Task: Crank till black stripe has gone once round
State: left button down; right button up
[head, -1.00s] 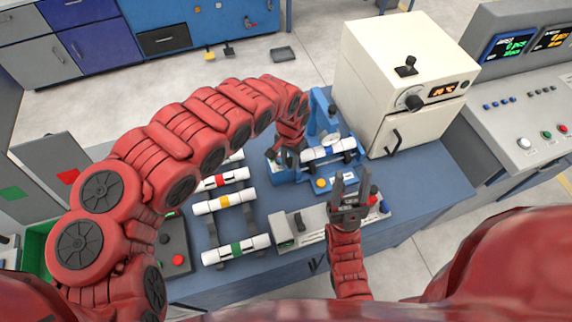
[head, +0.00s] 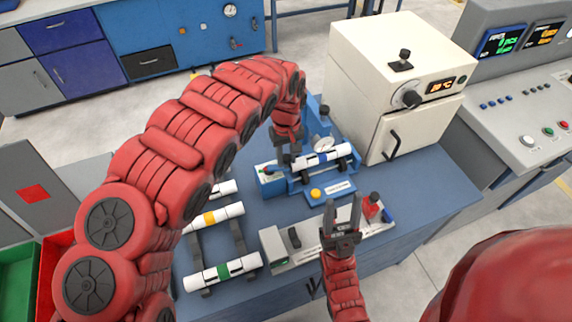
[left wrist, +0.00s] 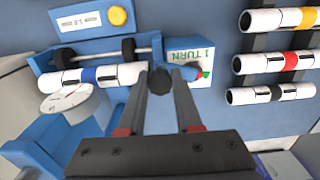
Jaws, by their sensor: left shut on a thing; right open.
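A white pipe with a blue band (head: 324,158) lies across the rollers of a blue fixture (head: 309,184). In the left wrist view the pipe (left wrist: 92,76) shows short dark marks along its upper side. My left gripper (left wrist: 161,76) is shut on the black crank knob (left wrist: 160,88), beside a sign reading "1 TURN" (left wrist: 188,56) with a green and a red mark. In the head view the left gripper (head: 285,153) is at the fixture's left end and hides the knob. My right gripper (head: 342,215) is open and empty in front of the fixture.
A rack at the left holds white pipes with yellow (head: 212,217) and green (head: 223,271) bands. A red-banded pipe (left wrist: 290,62) shows in the wrist view. A dial gauge (left wrist: 68,101) and yellow button (head: 315,193) are on the fixture. A cream oven (head: 398,80) stands behind right.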

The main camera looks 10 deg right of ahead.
pick_arm(q)
jog(key=shift+w+n+b, duration=0.3)
jog(key=shift+n+b, duration=0.05)
jog(key=shift+n, duration=0.35)
jog(key=c, duration=0.6)
grip_release()
